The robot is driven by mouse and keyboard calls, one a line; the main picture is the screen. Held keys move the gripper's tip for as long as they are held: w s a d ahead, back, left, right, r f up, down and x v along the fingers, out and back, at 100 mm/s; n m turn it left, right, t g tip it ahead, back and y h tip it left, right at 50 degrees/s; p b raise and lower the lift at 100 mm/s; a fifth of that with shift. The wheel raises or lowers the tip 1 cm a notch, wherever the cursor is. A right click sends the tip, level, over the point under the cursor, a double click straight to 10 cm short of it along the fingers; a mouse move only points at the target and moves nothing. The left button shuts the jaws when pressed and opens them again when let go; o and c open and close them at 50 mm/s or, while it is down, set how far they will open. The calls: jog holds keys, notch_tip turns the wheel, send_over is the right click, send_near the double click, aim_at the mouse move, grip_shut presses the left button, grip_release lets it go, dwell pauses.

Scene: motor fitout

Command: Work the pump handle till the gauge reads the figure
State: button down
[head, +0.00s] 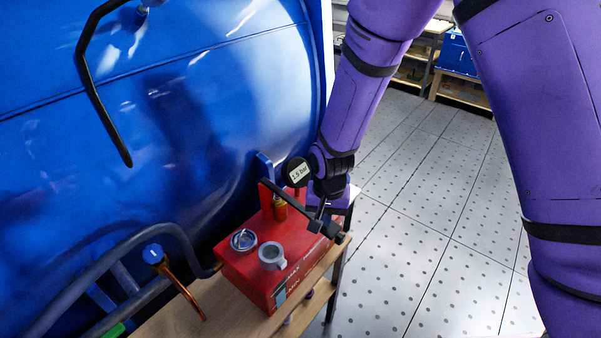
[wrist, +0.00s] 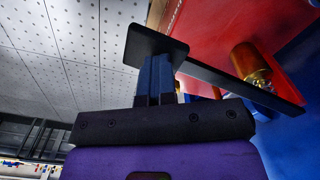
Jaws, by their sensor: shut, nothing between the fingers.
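The red pump box (head: 262,287) stands on a wooden bench in the head view. Its black handle (head: 288,201) slopes down to the right and ends in a flat black grip (head: 331,229). The handle bar also shows in the wrist view (wrist: 240,83), with its end plate (wrist: 150,44) at my fingertips. My gripper (head: 320,211) is shut and empty, right at the handle's end; I cannot tell whether it touches. The round dark gauge (head: 298,173) behind the handle carries a pale panel that seems to read 1.5 bar. A brass fitting (head: 280,208) stands under the handle.
A large blue tank (head: 200,120) fills the left, close behind the pump. A grey ring-shaped part (head: 272,256) and a round metal cap (head: 243,240) sit on the box top. A copper pipe (head: 184,289) stands at left. Floor at right is clear.

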notch_tip(320, 180, up, 8)
jog(key=shift+s+d, duration=0.25)
jog(key=shift+d, duration=0.1)
dwell(0.4)
dwell(0.9)
dwell(2.0)
dwell(0.9)
dwell(2.0)
dwell(0.9)
